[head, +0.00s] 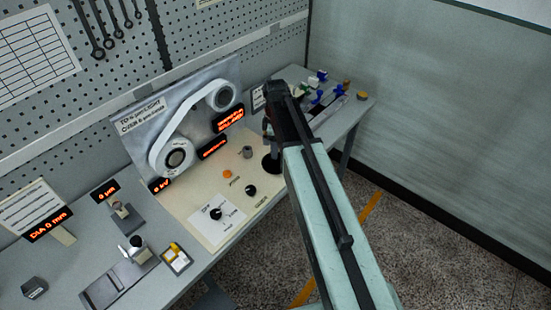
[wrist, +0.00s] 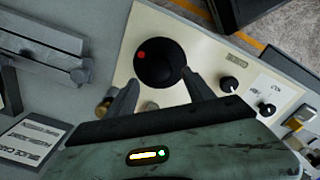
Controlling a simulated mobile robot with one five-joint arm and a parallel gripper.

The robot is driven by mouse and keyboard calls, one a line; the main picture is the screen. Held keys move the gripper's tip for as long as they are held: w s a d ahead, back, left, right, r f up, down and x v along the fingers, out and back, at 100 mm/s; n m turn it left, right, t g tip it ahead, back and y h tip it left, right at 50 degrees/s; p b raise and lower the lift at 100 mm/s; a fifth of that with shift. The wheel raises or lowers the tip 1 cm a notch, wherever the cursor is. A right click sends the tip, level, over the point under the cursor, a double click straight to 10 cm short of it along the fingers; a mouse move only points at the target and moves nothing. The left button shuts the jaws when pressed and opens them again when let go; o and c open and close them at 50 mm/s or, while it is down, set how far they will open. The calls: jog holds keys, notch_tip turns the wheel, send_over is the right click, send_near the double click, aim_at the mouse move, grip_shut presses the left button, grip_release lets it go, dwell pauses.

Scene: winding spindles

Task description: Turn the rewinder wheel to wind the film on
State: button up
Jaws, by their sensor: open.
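A black round wheel with a red dot on it (wrist: 158,62) stands on the cream panel; it shows as a dark disc in the head view (head: 271,164), partly hidden by my arm. My gripper (head: 268,137) is over this wheel. In the wrist view my gripper (wrist: 163,86) is open, with one finger on each side of the wheel's near part. I cannot tell whether the fingers touch it. A white film band (head: 187,127) loops round two spools, a lower left spool (head: 175,158) and an upper right spool (head: 222,96), on the slanted grey board.
The cream panel (head: 258,206) carries black knobs (head: 251,190) and an orange button (head: 227,174). Small lit displays (head: 228,118) stand by the spools. Coloured clamps (head: 318,97) sit on the bench behind my arm. A dial stand (head: 123,212) is at left. Floor at right is clear.

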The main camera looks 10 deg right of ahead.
notch_tip(320, 180, down, 4)
jog(key=b, duration=0.3)
jog(key=shift+f, duration=0.2)
jog(key=shift+r, duration=0.15)
grip_shut()
jog(key=shift+m, duration=0.4)
